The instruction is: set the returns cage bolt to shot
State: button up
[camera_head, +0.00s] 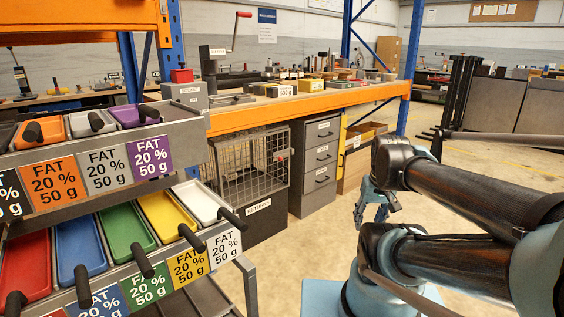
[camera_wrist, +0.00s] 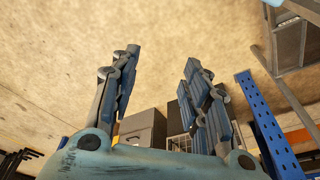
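The returns cage (camera_head: 240,172) is a grey wire mesh box under the orange-edged bench, with a dark lower panel labelled RETURNS. Its bolt is too small to make out, so I cannot tell whether it is shot or drawn. Part of the cage mesh (camera_wrist: 175,122) shows in the wrist view, partly hidden behind the right-hand finger. My gripper (camera_head: 376,213) is to the right of the cage, apart from it, with its blue fingers pointing down. In the wrist view my gripper (camera_wrist: 162,62) has its fingers spread wide, with nothing between them.
A grey drawer unit (camera_head: 314,165) stands just right of the cage, with wooden boxes (camera_head: 356,158) beyond. A rack of coloured trays (camera_head: 125,230) fills the left foreground. A blue upright (camera_wrist: 265,125) is at right in the wrist view. The floor (camera_head: 290,250) before the cage is clear.

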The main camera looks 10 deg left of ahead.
jog(key=w+a+r+n+t+y, duration=0.25)
jog(key=w+a, duration=0.35)
jog(key=w, duration=0.8)
jog(key=w+a+r+n+t+y, duration=0.1)
jog(key=w+a+r+y, duration=0.15)
jog(key=w+a, duration=0.85)
jog(key=w+a+r+n+t+y, duration=0.2)
jog(key=w+y, duration=0.2)
jog(key=w, duration=1.4)
jog(key=w+a+f+t+y, duration=0.1)
jog(key=w+a+f+t, duration=0.15)
jog(key=w+f, duration=0.55)
jog(key=w+a+f+t+y, duration=0.1)
jog(key=w+a+f+t, duration=0.15)
jog(key=w+f, duration=0.55)
jog(key=w+f+m+t, duration=0.1)
jog(key=w+f+t, duration=0.1)
jog(key=w+f, duration=0.35)
jog(key=f+x, duration=0.1)
jog(key=x, duration=1.5)
jog(key=shift+w+a+f+h, duration=0.2)
jog(key=shift+a+f+h, duration=0.2)
jog(key=shift+a+f, duration=0.15)
jog(key=shift+g, duration=0.25)
jog(key=shift+c, duration=0.3)
jog(key=shift+d, duration=0.1)
grip_shut()
